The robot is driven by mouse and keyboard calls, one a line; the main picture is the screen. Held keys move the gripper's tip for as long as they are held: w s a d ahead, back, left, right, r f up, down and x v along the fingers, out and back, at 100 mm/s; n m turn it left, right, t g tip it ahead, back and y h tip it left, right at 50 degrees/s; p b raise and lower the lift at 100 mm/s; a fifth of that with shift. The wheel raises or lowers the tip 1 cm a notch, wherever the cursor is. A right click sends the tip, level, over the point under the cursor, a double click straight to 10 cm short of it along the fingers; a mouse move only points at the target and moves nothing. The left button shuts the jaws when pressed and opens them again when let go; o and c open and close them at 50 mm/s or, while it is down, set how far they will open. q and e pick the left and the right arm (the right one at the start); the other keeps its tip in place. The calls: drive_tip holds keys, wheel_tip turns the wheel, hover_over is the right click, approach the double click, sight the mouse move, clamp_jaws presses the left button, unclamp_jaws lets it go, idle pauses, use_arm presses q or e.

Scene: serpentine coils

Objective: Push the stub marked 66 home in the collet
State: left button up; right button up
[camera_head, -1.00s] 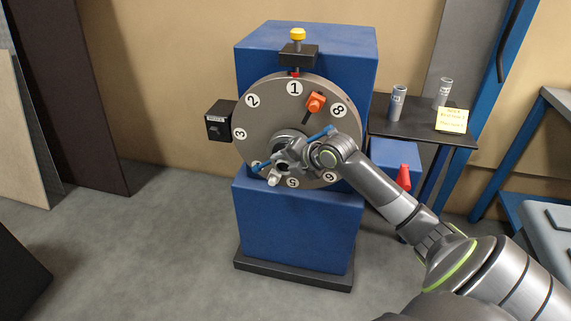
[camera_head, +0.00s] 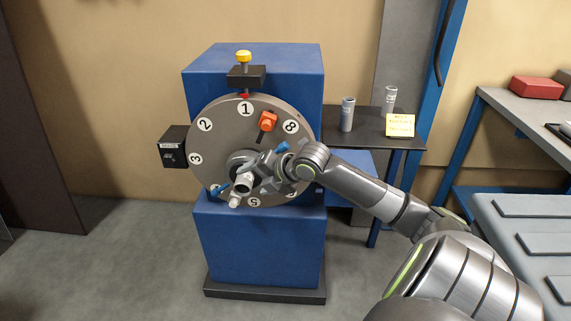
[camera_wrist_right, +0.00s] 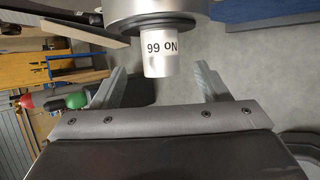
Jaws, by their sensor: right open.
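The stub marked 66 (camera_wrist_right: 160,48) is a pale cylinder in the right wrist view, its label upside down. It sticks out of a dark ring, the collet (camera_wrist_right: 118,27), on a metal hub. In the head view the stub's pale end (camera_head: 243,184) shows at the middle of the numbered dial (camera_head: 208,147). My right gripper (camera_head: 262,182) is there, partly covering the hub. In the right wrist view my right gripper (camera_wrist_right: 160,74) is open, its fingers apart on either side of the stub's free end, with gaps on both sides. My left gripper is not in view.
Two grey cylinders (camera_head: 347,114) (camera_head: 390,99) stand on a dark side shelf (camera_head: 370,123). A workbench (camera_head: 515,105) is at right.

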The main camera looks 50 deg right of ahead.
use_arm(q)
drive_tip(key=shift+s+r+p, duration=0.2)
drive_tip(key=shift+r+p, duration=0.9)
drive_tip(key=shift+p, duration=0.05)
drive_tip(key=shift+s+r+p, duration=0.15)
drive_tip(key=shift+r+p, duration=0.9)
drive_tip(key=shift+p, duration=0.05)
use_arm(e)
drive_tip(key=v, duration=1.1)
drive_tip(key=shift+s+r, duration=0.2)
